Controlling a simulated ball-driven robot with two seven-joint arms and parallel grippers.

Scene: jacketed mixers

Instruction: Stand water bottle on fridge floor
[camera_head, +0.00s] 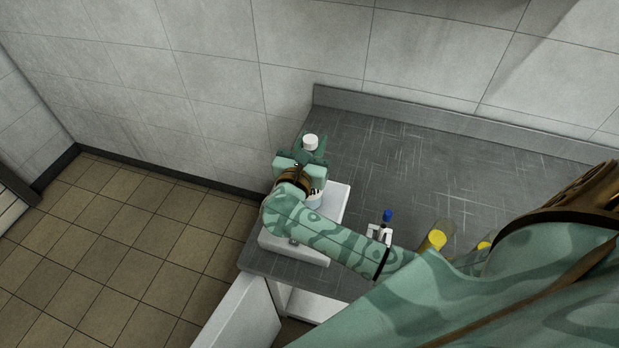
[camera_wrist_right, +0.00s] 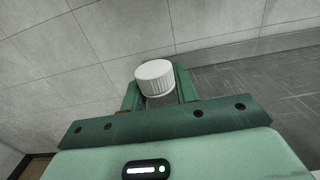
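The water bottle shows mainly as its white ribbed cap (camera_head: 310,142), beyond my right gripper at the counter's left end. My right gripper (camera_head: 311,157) is closed around the bottle just below the cap. In the right wrist view the cap (camera_wrist_right: 155,76) stands between the two fingers (camera_wrist_right: 160,98), with a bit of clear body under it. The rest of the bottle is hidden by the gripper. A white open door (camera_head: 240,315) below the counter's front edge seems to be the fridge's; its inside is mostly hidden. My left gripper is not in view.
A white appliance (camera_head: 335,208) stands on the dark counter (camera_head: 410,165) under my right forearm. A small blue-topped item (camera_head: 387,216) and yellow-ended cylinders (camera_head: 436,240) are near the arm. The tiled floor (camera_head: 130,240) at left is clear; a wall (camera_head: 180,90) rises behind.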

